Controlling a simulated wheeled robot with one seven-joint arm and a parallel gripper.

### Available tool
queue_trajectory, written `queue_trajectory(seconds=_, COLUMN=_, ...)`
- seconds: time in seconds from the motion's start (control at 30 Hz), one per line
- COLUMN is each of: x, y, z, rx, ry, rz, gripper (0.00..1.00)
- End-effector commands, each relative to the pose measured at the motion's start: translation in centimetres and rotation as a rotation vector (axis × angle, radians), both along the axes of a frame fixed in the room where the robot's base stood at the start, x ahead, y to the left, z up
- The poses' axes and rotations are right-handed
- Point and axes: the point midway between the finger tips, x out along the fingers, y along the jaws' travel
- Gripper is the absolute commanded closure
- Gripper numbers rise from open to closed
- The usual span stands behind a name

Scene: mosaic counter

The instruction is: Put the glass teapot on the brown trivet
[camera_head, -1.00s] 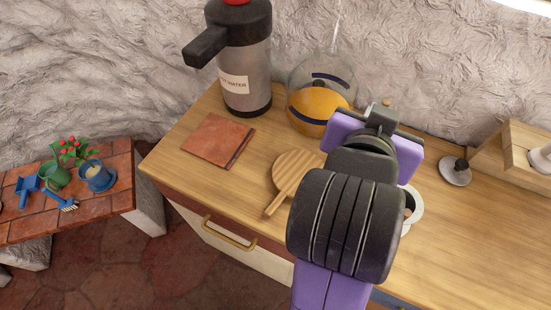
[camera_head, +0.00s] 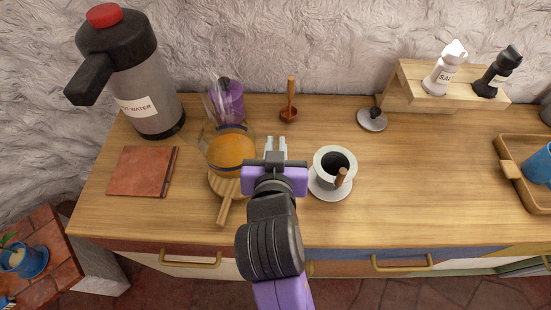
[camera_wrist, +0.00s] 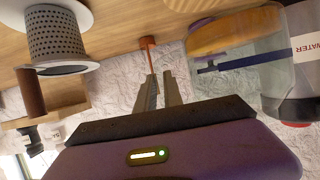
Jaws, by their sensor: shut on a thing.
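The glass teapot (camera_head: 232,150), with amber liquid inside, is upright just left of my gripper in the head view. It also shows upside down at the right of the wrist view (camera_wrist: 232,35). The light-brown round wooden trivet (camera_head: 224,205) with a short handle lies below it; the teapot covers most of its disc. I cannot tell whether the teapot touches the trivet or hangs just above. My gripper (camera_head: 276,145) is shut at the teapot's right side, where the clear handle is hard to see. The fingers also show in the wrist view (camera_wrist: 160,90).
A flat reddish-brown square (camera_head: 143,171) lies at left, with the hot-water dispenser (camera_head: 145,90) behind. A brown scoop (camera_head: 290,105) stands behind.

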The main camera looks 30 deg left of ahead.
Motion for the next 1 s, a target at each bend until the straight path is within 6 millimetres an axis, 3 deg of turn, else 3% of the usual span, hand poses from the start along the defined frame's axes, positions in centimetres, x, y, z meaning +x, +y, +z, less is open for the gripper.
queue_trajectory(seconds=0.23, x=0.0, y=0.1, z=-1.7, rx=0.004, ry=-0.001, rz=0.001, gripper=1.0)
queue_trajectory(seconds=0.5, x=0.0, y=0.1, z=-5.0, rx=0.003, ry=-0.001, rz=0.0, gripper=1.0)
queue_trajectory(seconds=0.97, x=0.1, y=0.1, z=-5.7, rx=0.004, ry=-0.003, rz=0.0, gripper=1.0)
queue_trajectory(seconds=1.0, x=0.0, y=0.0, z=-5.8, rx=0.0, ry=0.0, rz=0.0, gripper=0.81)
